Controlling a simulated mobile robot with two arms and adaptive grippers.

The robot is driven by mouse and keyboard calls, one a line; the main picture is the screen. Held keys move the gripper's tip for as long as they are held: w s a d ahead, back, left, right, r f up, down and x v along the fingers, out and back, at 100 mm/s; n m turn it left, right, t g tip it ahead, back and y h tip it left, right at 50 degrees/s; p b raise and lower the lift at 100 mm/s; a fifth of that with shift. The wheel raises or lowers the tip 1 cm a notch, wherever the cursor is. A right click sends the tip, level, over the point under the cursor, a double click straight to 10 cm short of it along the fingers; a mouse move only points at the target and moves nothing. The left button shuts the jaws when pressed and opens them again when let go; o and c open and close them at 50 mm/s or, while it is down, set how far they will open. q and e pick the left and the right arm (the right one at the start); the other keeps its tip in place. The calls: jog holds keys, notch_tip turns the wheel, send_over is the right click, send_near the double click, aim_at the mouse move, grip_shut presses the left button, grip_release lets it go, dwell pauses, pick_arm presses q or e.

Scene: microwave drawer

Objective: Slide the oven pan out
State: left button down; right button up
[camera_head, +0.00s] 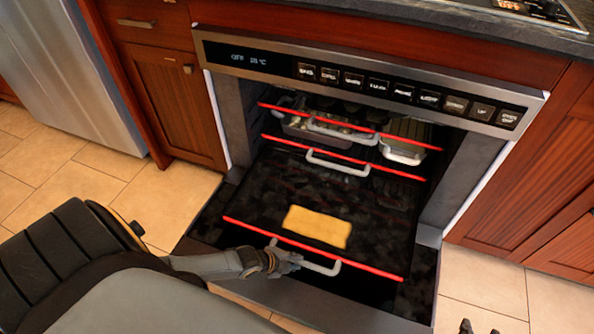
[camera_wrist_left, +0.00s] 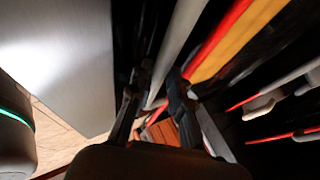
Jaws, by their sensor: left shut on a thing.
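The oven pan (camera_head: 250,205) is a dark, flat sheet with a red front edge and a pale grey handle (camera_head: 322,268). It sticks out of the open oven at the lowest level. My left gripper (camera_head: 285,263) is shut on the left part of that handle. In the left wrist view the pale handle bar (camera_wrist_left: 185,35) runs between my left gripper's fingers (camera_wrist_left: 155,105), beside the red edge. A yellow rectangular thing (camera_head: 317,227) lies on the pan. Two dark tips at the bottom right edge look like my right gripper (camera_head: 480,329), apart and empty above the floor.
Above the pan, two more red-edged racks (camera_head: 345,158) with pale handles sit inside the oven (camera_head: 460,165). The top one holds metal trays (camera_head: 402,143). The oven door (camera_head: 390,319) is folded down. Wooden cabinets flank the oven, with tiled floor in front.

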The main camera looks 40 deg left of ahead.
pick_arm(q)
jog(key=shift+s, duration=0.35)
pick_arm(e)
jog(key=shift+s+d+f+g, duration=0.2)
jog(key=shift+s+f+g, duration=0.15)
jog(key=shift+s, duration=0.2)
jog(key=shift+s+d+f+g, duration=0.15)
jog(key=shift+s+f+g, duration=0.2)
jog(key=shift+s, duration=0.15)
pick_arm(q)
jog(key=c, duration=1.5)
grip_release()
jog(key=v, duration=1.2)
